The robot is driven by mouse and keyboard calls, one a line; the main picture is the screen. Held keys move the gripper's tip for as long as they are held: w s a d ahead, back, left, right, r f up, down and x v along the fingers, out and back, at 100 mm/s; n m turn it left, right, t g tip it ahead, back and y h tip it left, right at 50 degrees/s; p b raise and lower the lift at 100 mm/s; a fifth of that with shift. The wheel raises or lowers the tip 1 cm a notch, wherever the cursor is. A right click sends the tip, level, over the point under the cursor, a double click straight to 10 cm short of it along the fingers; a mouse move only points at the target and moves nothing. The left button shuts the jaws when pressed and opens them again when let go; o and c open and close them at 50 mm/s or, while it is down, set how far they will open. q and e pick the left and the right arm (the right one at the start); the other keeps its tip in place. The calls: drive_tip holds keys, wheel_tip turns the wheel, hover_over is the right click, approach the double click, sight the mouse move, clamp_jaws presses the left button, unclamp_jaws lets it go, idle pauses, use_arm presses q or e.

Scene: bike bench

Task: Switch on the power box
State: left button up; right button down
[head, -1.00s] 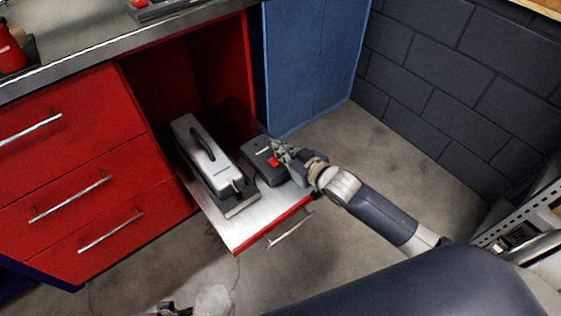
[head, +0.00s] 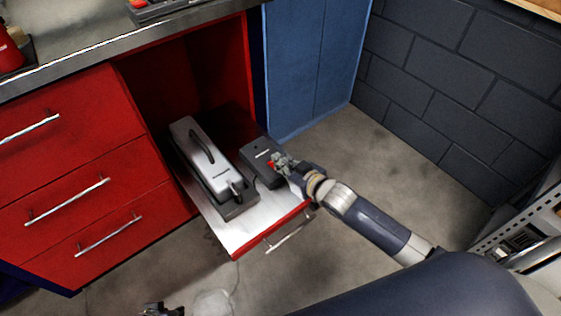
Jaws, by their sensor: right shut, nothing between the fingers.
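The power box (head: 258,153) is a dark grey block with a red switch (head: 271,164) on its top. It sits on the pulled-out drawer (head: 240,231), right of a silver and black tool. My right gripper (head: 279,163) is shut and empty at the red switch. Its fingertips overlap the switch and hide part of it; I cannot tell whether they touch or press it. My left gripper (head: 163,310) shows only in part at the bottom edge, and its jaws are unclear.
A silver tool with a black handle (head: 203,160) stands close to the left of the power box. Red drawer fronts (head: 70,150) lie to the left, a blue cabinet (head: 312,65) behind. A shelf edge (head: 525,222) is at the right. Concrete floor is clear beyond the drawer.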

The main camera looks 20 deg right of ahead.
drive_tip(key=shift+s+f, duration=0.15)
drive_tip(key=shift+f, duration=0.05)
use_arm(q)
drive_tip(key=shift+s+f, duration=0.1)
drive_tip(key=shift+f, duration=0.8)
use_arm(e)
drive_tip(key=shift+r+p, duration=0.3)
drive_tip(key=shift+p, duration=0.25)
drive_tip(key=shift+r, duration=0.15)
drive_tip(key=shift+r+p, duration=0.25)
drive_tip(key=shift+p, duration=0.2)
use_arm(q)
wheel_tip(320, 180, down, 7)
drive_tip(key=s, duration=0.1)
drive_tip(key=shift+r+g, duration=0.15)
drive_tip(key=shift+g, duration=0.15)
drive_tip(key=shift+s+d+r, duration=0.1)
use_arm(e)
drive_tip(key=shift+d, duration=0.1)
drive_tip(key=v, duration=1.2)
